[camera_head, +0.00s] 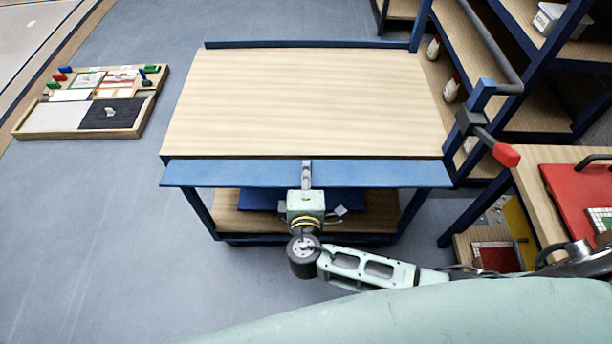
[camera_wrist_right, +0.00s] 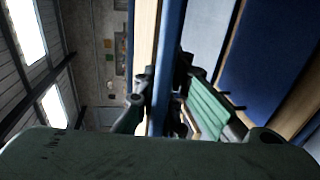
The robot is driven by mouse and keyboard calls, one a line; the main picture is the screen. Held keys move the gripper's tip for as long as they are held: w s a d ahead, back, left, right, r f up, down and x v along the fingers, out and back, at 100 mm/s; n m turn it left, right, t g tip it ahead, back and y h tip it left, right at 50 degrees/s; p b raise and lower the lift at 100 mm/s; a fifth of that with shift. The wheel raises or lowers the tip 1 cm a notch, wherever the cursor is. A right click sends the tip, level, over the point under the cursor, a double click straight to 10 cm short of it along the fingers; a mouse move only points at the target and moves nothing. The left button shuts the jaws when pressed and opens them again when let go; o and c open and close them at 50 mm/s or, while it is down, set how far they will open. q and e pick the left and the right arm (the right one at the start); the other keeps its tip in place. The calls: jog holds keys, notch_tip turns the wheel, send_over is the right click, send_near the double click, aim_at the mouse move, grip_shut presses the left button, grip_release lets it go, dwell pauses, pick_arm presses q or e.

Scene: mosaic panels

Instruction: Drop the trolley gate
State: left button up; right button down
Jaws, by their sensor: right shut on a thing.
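The trolley (camera_head: 310,100) stands in front of me with a pale wooden top. Its gate is a long blue panel (camera_head: 235,174) along the near edge of the top. I cannot tell its exact angle. My right gripper (camera_head: 306,172) is at the middle of the gate, shut on it. In the right wrist view the gate is a blue strip (camera_wrist_right: 170,60) running between the fingers (camera_wrist_right: 160,108). The fingertips are partly hidden there by the gate and the dark wrist housing. My left gripper is out of view.
A blue-framed shelf rack (camera_head: 470,50) stands close on the right. A bar with a red end (camera_head: 506,155) sticks out by the trolley's right corner. A worktable with a red panel (camera_head: 580,195) is at lower right. A mosaic tray (camera_head: 90,103) lies left; floor between is clear.

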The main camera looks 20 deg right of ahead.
jog(key=shift+s+f, duration=0.1)
jog(key=shift+f, duration=0.05)
dwell(0.3)
jog(key=c, duration=1.8)
grip_release()
jog(key=shift+c, duration=0.2)
jog(key=v, duration=1.2)
